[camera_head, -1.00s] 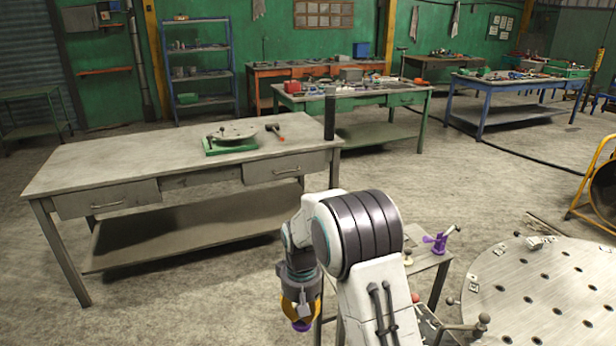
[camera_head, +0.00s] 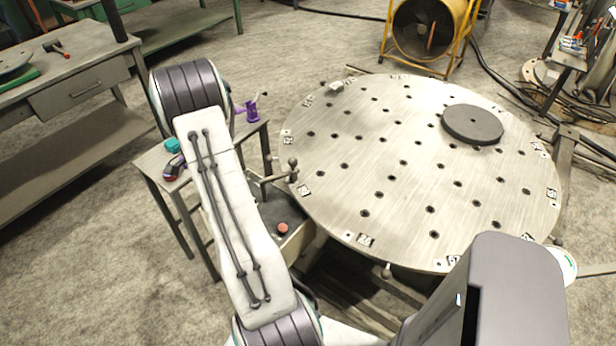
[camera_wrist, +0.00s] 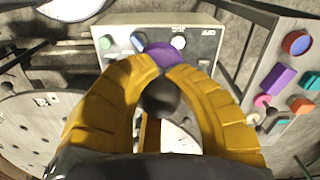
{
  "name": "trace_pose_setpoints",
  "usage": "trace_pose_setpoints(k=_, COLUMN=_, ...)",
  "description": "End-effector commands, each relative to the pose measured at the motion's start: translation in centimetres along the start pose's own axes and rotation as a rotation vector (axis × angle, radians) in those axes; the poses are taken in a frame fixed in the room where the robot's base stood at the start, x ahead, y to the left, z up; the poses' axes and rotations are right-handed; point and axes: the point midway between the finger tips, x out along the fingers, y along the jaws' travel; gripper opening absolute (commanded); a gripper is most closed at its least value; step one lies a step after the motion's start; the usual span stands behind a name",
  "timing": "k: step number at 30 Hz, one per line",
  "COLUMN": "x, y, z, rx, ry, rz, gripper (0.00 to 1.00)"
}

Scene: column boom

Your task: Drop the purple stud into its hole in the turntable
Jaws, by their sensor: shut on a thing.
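My gripper (camera_wrist: 160,72) shows in the wrist view, its two yellow fingers closed around the purple stud (camera_wrist: 165,52). The stud's purple end sticks out past the fingertips, and a dark round part sits between the fingers. In the head view my arm hides the gripper and stud. The turntable (camera_head: 390,210) is a large round metal plate with many dark holes and small marked labels along its rim. Part of a round plate with a label shows at the left of the wrist view. I cannot tell which hole fits the stud.
A dark disc (camera_head: 472,123) lies on the turntable's far right. A small side table (camera_head: 160,170) left of the turntable holds a purple fitting (camera_head: 250,110) and teal pieces.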

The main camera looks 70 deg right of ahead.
Motion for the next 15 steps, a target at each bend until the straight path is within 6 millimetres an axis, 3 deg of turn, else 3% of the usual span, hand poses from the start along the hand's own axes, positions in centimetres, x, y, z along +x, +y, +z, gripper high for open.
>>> trace_pose_setpoints(k=1, x=0.5, y=1.8, z=-2.4, rx=0.125, ry=0.000, rz=0.000, gripper=0.00)
trace_pose_setpoints(k=6, x=1.4, y=8.0, z=-8.7, rx=0.535, ry=0.000, rz=0.001, gripper=0.00)
trace_pose_setpoints(k=15, x=3.0, y=21.2, z=-16.6, rx=1.231, ry=0.001, rz=0.000, gripper=0.00)
